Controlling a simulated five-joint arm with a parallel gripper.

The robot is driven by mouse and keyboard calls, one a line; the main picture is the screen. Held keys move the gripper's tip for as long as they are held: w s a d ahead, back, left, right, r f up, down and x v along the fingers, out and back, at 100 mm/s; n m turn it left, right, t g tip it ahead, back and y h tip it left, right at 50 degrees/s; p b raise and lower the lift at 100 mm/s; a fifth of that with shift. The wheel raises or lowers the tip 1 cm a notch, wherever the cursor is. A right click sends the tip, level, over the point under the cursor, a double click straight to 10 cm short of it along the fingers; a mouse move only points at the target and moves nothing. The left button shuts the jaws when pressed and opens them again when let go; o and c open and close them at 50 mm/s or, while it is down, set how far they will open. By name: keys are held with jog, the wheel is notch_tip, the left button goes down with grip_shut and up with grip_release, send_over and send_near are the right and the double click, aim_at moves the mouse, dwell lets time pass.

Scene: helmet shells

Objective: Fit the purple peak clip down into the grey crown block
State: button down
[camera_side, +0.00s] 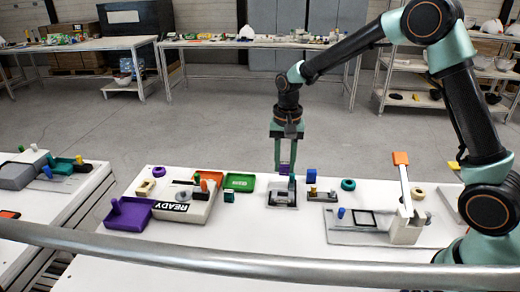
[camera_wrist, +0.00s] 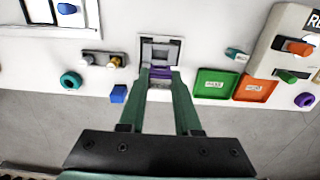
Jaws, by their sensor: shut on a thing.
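My gripper (camera_side: 285,158) points down over the white table, and its green fingers are shut on the purple peak clip (camera_side: 285,168). In the wrist view the clip (camera_wrist: 160,72) lies between the fingertips of my gripper (camera_wrist: 161,76). The grey crown block (camera_side: 283,198) sits on the table below. It also shows in the wrist view (camera_wrist: 161,44), just beyond the clip. In the side view the clip appears above the block's far edge. I cannot tell whether the two touch. The fingers hide part of the clip.
A blue block (camera_side: 311,175) and a small brass-and-grey fixture (camera_side: 320,193) stand right of the crown block. A teal block (camera_side: 229,197) and a green tray (camera_side: 239,182) lie left. A purple tray (camera_side: 128,217) is farther left. A metal rail (camera_side: 250,262) crosses the foreground.

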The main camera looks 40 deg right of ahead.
aim_at(284, 175)
jog(key=shift+f, duration=2.9)
jog(key=shift+f, duration=1.05)
jog(key=c, duration=0.5)
grip_release()
jog(key=shift+r, duration=0.1)
notch_tip(284, 175, up, 11)
jog(key=shift+r, duration=0.5)
jog(key=shift+r, duration=0.1)
